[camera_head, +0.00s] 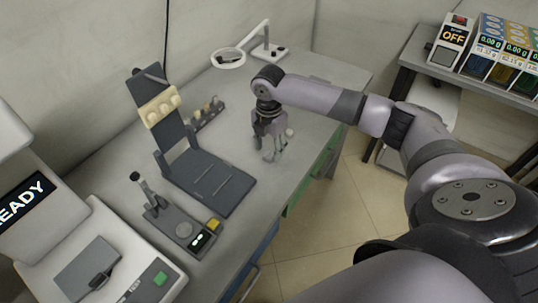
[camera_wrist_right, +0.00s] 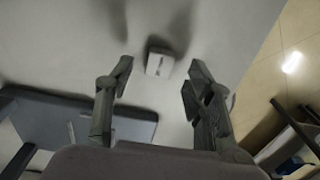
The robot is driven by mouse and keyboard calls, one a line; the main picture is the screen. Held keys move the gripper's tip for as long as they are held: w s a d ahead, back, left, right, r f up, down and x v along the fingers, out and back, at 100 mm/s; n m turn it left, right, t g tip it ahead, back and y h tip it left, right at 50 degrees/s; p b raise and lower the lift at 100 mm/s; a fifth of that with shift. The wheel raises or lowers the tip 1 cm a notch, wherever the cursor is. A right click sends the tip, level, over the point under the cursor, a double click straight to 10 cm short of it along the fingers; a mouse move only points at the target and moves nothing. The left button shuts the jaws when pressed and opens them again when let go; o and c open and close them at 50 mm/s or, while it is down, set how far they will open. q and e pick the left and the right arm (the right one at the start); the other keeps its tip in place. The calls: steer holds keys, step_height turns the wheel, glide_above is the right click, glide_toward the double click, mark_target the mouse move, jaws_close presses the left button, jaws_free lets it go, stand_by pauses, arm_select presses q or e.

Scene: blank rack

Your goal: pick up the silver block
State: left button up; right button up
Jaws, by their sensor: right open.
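The silver block (camera_wrist_right: 160,63) is a small pale grey block lying on the table top in the right wrist view. It shows just beyond and between the fingertips of my right gripper (camera_wrist_right: 157,78). In the head view my right gripper (camera_head: 272,157) points down over the table, right of the dark fixture. Its fingers are apart with nothing between them. In the head view I cannot clearly tell the block from the gripper fingers. My left gripper is not in view.
A dark fixture with a flat base plate (camera_head: 213,183) and tilted back stands left of the gripper. A small lever device (camera_head: 184,228) is in front of it. A ring lamp (camera_head: 229,58) stands at the back. The table's right edge is close to the gripper.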

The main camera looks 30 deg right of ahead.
mark_target(269, 157)
step_height(269, 157, down, 2)
steer(key=shift+f, duration=0.2)
steer(key=shift+c, duration=0.5)
jaws_close()
